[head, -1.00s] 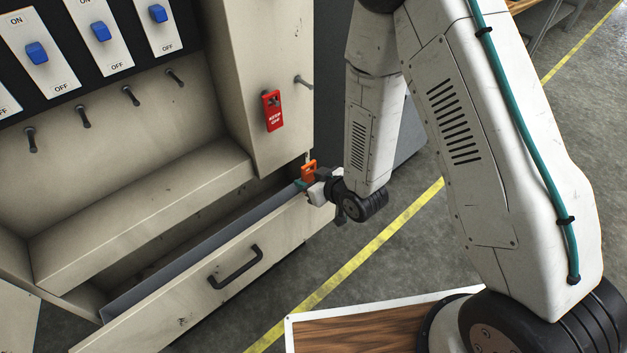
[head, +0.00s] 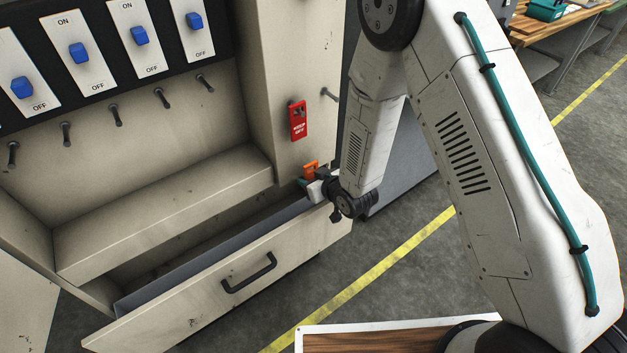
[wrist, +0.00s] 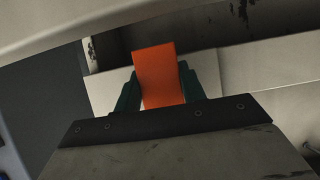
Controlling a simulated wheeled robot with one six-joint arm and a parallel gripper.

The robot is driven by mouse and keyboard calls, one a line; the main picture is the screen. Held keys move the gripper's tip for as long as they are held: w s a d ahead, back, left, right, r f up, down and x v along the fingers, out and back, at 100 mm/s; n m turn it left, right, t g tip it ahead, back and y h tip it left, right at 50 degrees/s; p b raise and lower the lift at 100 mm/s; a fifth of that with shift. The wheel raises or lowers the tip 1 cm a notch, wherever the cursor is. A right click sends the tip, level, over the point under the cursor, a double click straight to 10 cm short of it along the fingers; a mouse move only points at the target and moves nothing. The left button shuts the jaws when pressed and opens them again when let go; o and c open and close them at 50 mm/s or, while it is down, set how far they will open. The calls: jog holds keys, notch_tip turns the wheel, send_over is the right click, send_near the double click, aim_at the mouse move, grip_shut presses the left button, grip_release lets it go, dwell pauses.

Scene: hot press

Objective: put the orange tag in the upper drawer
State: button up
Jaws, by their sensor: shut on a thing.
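The orange tag (head: 310,170) is held in my gripper (head: 308,182) at the right end of the open drawer (head: 230,283). In the wrist view the orange tag (wrist: 158,75) stands between the two green fingers of my gripper (wrist: 160,88), which are shut on it. The drawer is pulled out, with a black handle on its front and a dark inside that looks empty where it shows. The gripper is near the drawer's right end; I cannot tell whether the tag is above the rim or inside. Only one drawer shows.
A red tag (head: 298,121) hangs on the cabinet post above the gripper. Several pegs (head: 115,115) stick out below blue switches (head: 80,53) on the panel. A ledge (head: 165,215) lies behind the drawer. A wood-topped surface (head: 370,341) is at the bottom.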

jog(key=o, duration=1)
jog(key=shift+o, duration=0.2)
jog(key=shift+s, duration=0.1)
jog(key=v, duration=0.7)
jog(key=shift+s+d+r, duration=0.2)
